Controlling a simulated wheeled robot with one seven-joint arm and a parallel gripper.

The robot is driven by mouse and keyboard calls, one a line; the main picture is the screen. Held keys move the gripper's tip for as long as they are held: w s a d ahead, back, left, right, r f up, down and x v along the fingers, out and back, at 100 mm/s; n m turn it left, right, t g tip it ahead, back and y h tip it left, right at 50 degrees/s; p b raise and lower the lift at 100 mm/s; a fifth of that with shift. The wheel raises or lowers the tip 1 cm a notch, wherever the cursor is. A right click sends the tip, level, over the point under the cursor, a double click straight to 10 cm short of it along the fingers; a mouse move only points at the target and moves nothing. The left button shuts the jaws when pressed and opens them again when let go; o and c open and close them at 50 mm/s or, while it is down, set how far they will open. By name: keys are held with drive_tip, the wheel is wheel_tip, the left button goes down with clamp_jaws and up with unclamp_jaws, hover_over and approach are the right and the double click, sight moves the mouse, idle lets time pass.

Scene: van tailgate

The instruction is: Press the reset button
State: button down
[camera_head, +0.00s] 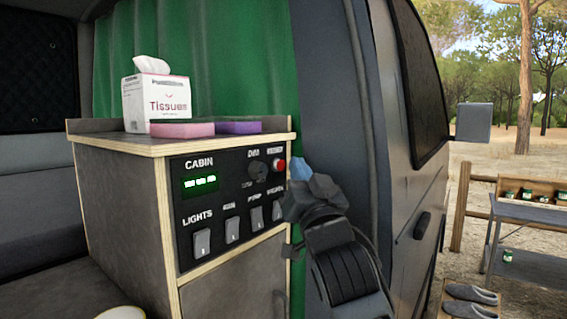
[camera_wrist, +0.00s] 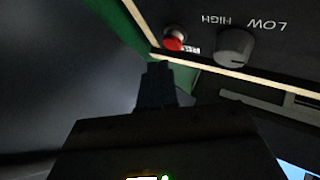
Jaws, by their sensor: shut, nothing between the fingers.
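The red reset button (camera_head: 279,165) sits at the upper right corner of the black control panel (camera_head: 225,225) on the cabinet's front. In the wrist view the button (camera_wrist: 174,39) shows as a red cap near the panel's edge, with the dim knob (camera_wrist: 235,46) beside it. My gripper (camera_head: 301,170) is shut and empty, just right of the button in the head view. The small label by the button is too blurred to read.
The van's door pillar (camera_head: 335,110) stands close behind my gripper.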

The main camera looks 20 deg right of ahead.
drive_tip(key=shift+w+f, duration=0.1)
drive_tip(key=shift+w+a+b, duration=0.25)
drive_tip(key=shift+w+b, duration=0.1)
drive_tip(key=shift+b, duration=0.2)
drive_tip(key=shift+w+a+b, duration=0.25)
drive_tip(key=shift+w+b, duration=0.1)
drive_tip(key=shift+b, duration=0.05)
idle(0.8)
idle(0.3)
drive_tip(key=shift+s+d+p, duration=0.5)
drive_tip(key=shift+s, duration=0.25)
drive_tip(key=shift+d, duration=0.1)
